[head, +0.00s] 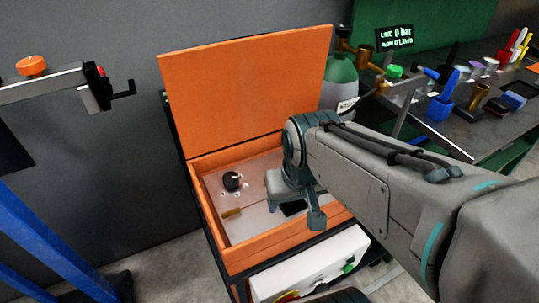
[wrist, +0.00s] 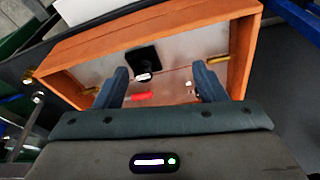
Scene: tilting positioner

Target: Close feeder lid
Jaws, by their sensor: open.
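The feeder is an orange box (head: 262,257) with its orange lid (head: 245,85) standing open, tilted up at the back. My gripper (head: 294,212) is over the right part of the open box, pointing down, apart from the lid. In the wrist view my gripper (wrist: 160,80) has its two fingers spread with nothing held between them. My arm hides the box's right side in the head view.
A green gas cylinder (head: 340,82) with a brass valve stands right of the lid. A dark bench (head: 475,130) with several tools is at the right. A blue frame (head: 50,235) and a grey arm with an orange knob (head: 32,65) are at the left.

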